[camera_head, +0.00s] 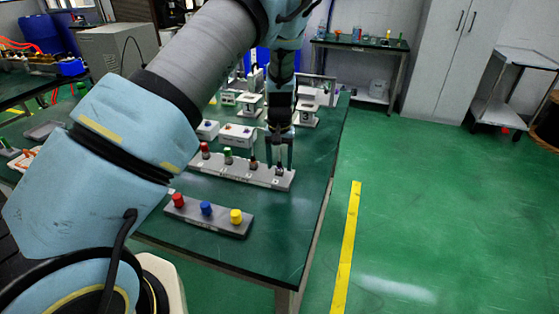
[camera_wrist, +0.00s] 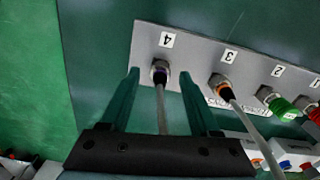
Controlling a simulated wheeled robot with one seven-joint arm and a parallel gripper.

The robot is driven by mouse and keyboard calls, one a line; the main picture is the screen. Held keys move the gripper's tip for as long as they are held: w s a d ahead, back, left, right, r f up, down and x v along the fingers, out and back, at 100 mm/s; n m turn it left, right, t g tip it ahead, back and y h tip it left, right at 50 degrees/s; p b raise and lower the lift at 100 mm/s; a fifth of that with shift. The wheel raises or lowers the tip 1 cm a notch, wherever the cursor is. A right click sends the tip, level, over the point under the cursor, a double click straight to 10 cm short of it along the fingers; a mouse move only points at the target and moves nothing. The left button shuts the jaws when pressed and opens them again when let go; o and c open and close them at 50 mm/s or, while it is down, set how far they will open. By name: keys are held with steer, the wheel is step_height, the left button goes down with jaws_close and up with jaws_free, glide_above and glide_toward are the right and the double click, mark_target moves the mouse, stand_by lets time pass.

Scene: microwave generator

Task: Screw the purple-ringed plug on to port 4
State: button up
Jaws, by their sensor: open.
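The grey port strip (camera_head: 236,171) lies on the green bench and also shows in the wrist view (camera_wrist: 195,50), with labels 4, 3, 2 and 1. A dark plug with a purplish tint (camera_wrist: 160,72) stands at port 4, its grey cable running back toward my wrist. Whether it is fully threaded I cannot tell. My gripper (camera_head: 279,166) is over the port 4 end. In the wrist view its open fingers (camera_wrist: 159,76) stand on either side of the plug and cable, with gaps on both sides.
Port 3 holds an orange-ringed plug (camera_wrist: 225,92) with a cable. Port 2 has a green cap (camera_wrist: 283,108) and port 1 a red one (camera_wrist: 314,115). A front rack (camera_head: 215,222) carries red, blue and yellow caps. White boxes (camera_head: 237,134) stand behind the strip.

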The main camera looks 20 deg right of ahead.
jaws_close()
stand_by(0.5)
